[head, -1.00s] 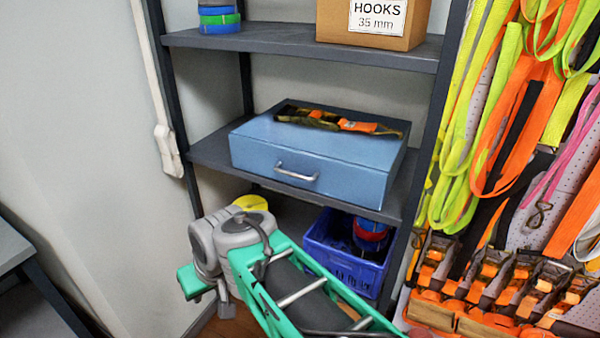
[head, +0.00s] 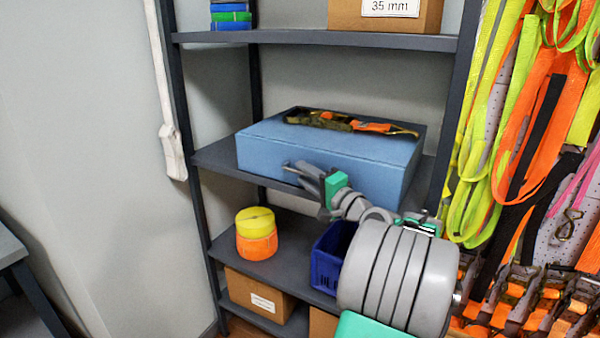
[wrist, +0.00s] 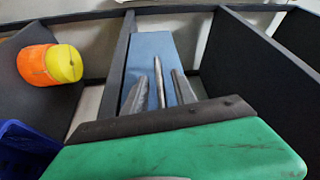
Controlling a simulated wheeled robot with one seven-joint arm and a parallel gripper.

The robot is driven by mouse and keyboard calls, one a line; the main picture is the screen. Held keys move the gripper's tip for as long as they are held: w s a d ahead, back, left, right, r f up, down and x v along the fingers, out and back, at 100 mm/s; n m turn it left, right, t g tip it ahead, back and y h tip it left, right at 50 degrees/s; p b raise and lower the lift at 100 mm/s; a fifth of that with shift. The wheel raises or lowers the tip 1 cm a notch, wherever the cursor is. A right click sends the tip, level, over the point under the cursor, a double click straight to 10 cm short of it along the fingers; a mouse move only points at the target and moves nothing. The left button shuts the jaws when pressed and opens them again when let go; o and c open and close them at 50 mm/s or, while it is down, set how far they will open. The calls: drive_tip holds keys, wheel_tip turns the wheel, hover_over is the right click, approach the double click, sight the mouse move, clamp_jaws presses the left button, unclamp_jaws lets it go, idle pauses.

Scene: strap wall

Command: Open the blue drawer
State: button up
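The blue drawer (head: 375,180) is a low blue box on the middle shelf, and its front looks closed. Its blue face also shows in the wrist view (wrist: 150,48). My gripper (head: 302,172) is at the drawer front, over the place of the handle, and hides most of it in the head view. In the wrist view the metal handle (wrist: 158,88) lies between the two fingers of my gripper (wrist: 159,76). The fingers are apart, with a visible gap on each side of the handle. Whether the handle is fully between the fingertips in depth is hard to tell.
A camouflage and orange strap (head: 345,123) lies on top of the drawer box. The lower shelf holds yellow and orange rolls (head: 256,235) and a blue crate (head: 326,262), partly behind my arm. Hanging straps (head: 520,120) crowd the right side.

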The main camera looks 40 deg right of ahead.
drive_tip(key=shift+w, duration=1.1)
clamp_jaws()
drive_tip(key=shift+s, duration=0.1)
idle(0.5)
